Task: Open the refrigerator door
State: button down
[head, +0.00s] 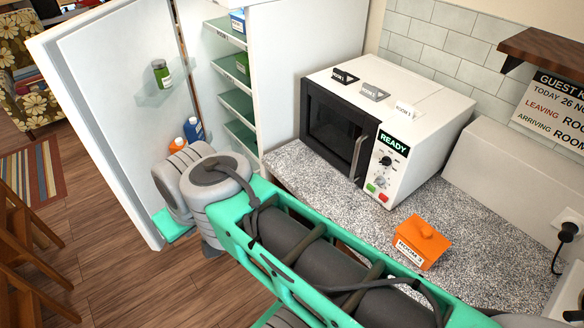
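The refrigerator (300,62) is white and stands at the back, left of the counter. Its door (100,112) stands wide open, swung out to the left, with its inner face showing. A green jar (161,73) sits on a clear door shelf, and orange (178,145) and blue (193,130) bottles sit lower on the door. Shelves (236,101) inside the refrigerator show, some with small boxes. My arm reaches from the lower right toward the open door and hides its lower part. My gripper is not visible; whether it touches the door cannot be told.
A speckled counter (487,245) runs along the right, with a white microwave (430,100) and an orange lidded box (422,243) on it. A wooden wall shelf (545,50) is at upper right. Wooden chair parts (25,255) stand at left; wooden floor (105,265) lies open between.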

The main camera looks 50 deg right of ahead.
aim_at(96, 63)
jog(key=z, duration=0.3)
jog(key=i, duration=0.95)
jog(key=u, duration=0.55)
